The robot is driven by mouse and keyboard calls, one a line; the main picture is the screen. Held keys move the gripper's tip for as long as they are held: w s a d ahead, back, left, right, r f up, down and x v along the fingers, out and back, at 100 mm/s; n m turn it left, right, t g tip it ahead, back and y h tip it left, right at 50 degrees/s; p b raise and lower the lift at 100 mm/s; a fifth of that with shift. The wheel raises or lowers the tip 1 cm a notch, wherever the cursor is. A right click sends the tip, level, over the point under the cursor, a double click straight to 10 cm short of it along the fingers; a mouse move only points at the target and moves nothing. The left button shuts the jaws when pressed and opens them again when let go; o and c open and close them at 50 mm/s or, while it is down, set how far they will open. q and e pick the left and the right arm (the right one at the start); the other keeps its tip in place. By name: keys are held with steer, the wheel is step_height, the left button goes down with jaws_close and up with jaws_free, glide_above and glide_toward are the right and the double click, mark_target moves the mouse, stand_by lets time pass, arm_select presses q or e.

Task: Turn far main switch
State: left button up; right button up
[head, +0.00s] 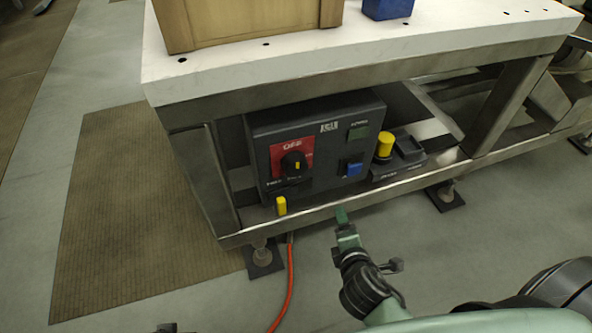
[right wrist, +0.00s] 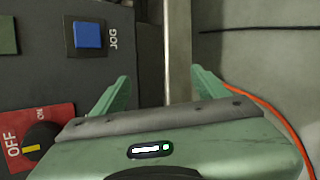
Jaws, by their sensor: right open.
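The main switch (head: 294,164) is a black rotary knob with a yellow mark on a red plate (head: 277,157) lettered OFF. It sits on the front of a dark control box (head: 330,125) under the white table. In the right wrist view the switch (right wrist: 40,141) shows at the lower left, its yellow mark toward the OFF lettering. My right gripper (head: 342,214) has green fingers and is low in front of the box, right of and below the switch, apart from it. In the right wrist view my right gripper (right wrist: 161,74) is open, with nothing held between its fingers.
A blue JOG button (head: 354,169) and a green panel (head: 358,133) are on the box. A yellow knob (head: 384,146) stands to its right, and a small yellow piece (head: 281,206) below. The metal frame rail (head: 330,211) runs along the front. An orange cable (head: 289,280) hangs down.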

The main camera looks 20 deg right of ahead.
step_height(320, 180, up, 6)
steer(key=w+a+n+t, duration=0.3)
steer(key=n+t, duration=0.1)
steer(key=n, duration=0.4)
steer(key=n+t+y, duration=0.3)
steer(key=n+y, duration=0.2)
steer(key=n, duration=0.7)
glide_toward(297, 169)
steer(key=w, duration=1)
steer(key=shift+w+a, duration=0.1)
steer(key=shift+a, duration=0.25)
arm_select(q)
steer(key=shift+r, duration=0.1)
arm_select(e)
steer(key=shift+h, duration=0.4)
steer(key=c, duration=1.4)
